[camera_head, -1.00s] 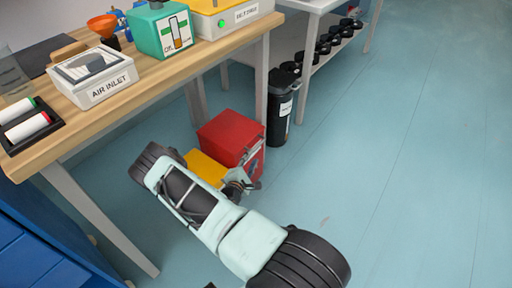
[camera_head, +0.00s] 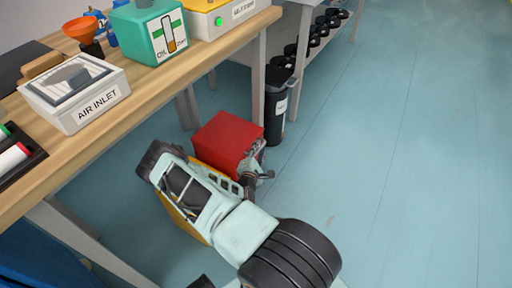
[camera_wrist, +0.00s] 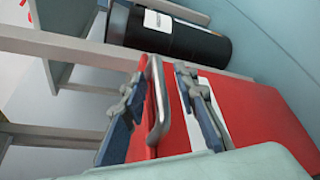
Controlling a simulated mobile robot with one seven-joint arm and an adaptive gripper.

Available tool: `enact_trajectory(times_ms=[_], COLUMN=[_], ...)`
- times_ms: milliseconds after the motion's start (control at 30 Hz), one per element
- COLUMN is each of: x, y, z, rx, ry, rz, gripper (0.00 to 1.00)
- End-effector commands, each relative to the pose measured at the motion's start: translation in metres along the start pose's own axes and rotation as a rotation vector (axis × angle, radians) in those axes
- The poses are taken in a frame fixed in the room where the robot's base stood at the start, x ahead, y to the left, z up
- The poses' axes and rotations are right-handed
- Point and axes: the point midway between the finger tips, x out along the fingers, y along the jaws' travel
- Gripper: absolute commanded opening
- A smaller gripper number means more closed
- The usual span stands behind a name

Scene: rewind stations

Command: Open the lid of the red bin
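The red bin (camera_head: 226,136) stands on the floor by the workbench leg, and its top lid looks shut. In the wrist view the red bin (camera_wrist: 255,115) fills the right, seen sideways, with a grey metal handle (camera_wrist: 158,105) at its edge. My gripper (camera_head: 257,170) is at the bin's front right side. In the wrist view my gripper (camera_wrist: 161,110) is open, with one finger on each side of the handle. I cannot tell whether either finger touches it. My arm hides part of the bin's front.
A yellow bin (camera_head: 182,217) sits beside the red one, mostly under my arm. A black canister (camera_head: 276,105) stands behind, near a table leg. The wooden workbench (camera_head: 120,130) overhangs at left, holding an air inlet box (camera_head: 72,115). The floor at right is clear.

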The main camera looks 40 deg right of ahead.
Motion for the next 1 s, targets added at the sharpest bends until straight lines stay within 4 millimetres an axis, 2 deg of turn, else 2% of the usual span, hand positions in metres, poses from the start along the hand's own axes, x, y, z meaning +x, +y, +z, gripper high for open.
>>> enact_trajectory(times_ms=[367,600,1000], x=[0.0011,0.0011,0.0009], y=[-0.0012,-0.0011,-0.0008], z=[0.002,0.0018,0.0015], rx=[0.0,0.0,0.0], ry=[0.0,0.0,0.0], rz=[0.001,0.001,0.0], gripper=[0.26,0.0,0.0])
